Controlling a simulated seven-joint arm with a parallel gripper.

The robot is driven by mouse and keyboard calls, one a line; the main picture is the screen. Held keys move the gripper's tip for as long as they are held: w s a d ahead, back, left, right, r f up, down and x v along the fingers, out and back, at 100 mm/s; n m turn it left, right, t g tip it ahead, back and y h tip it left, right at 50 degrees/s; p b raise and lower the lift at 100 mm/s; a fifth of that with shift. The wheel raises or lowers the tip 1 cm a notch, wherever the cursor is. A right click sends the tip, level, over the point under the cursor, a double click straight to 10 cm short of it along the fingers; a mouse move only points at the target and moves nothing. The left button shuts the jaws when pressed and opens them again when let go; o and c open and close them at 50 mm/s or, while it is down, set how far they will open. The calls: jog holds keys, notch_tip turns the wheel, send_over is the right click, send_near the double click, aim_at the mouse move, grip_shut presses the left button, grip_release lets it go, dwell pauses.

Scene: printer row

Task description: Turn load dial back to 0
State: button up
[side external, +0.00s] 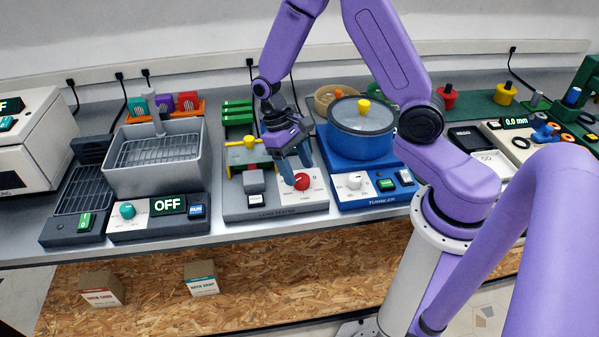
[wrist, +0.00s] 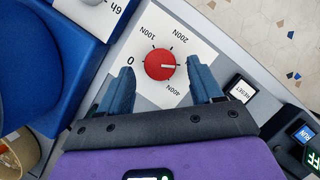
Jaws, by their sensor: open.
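The load dial is a round red knob (side external: 302,181) on the white plate of the grey load tester (side external: 262,212) in the side external view. In the wrist view the dial (wrist: 159,66) has a white pointer line aimed right, away from the 0 mark and on the side between 200N and 400N; the exact mark is hard to tell. My gripper (side external: 300,174) reaches down over the dial. In the wrist view my gripper (wrist: 160,69) is open, with one blue finger on each side of the dial and a visible gap to each.
A white RESET button (wrist: 241,90) sits beside the dial. The blue tumbler (side external: 360,155) stands close on the right, with a white knob (side external: 354,182). A grey bath (side external: 155,165) with an OFF display stands on the left. The bench's front edge is near.

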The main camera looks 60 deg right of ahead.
jog(key=shift+x, duration=1.1)
jog(key=c, duration=1)
jog(key=shift+c, duration=0.2)
jog(key=shift+n, duration=0.3)
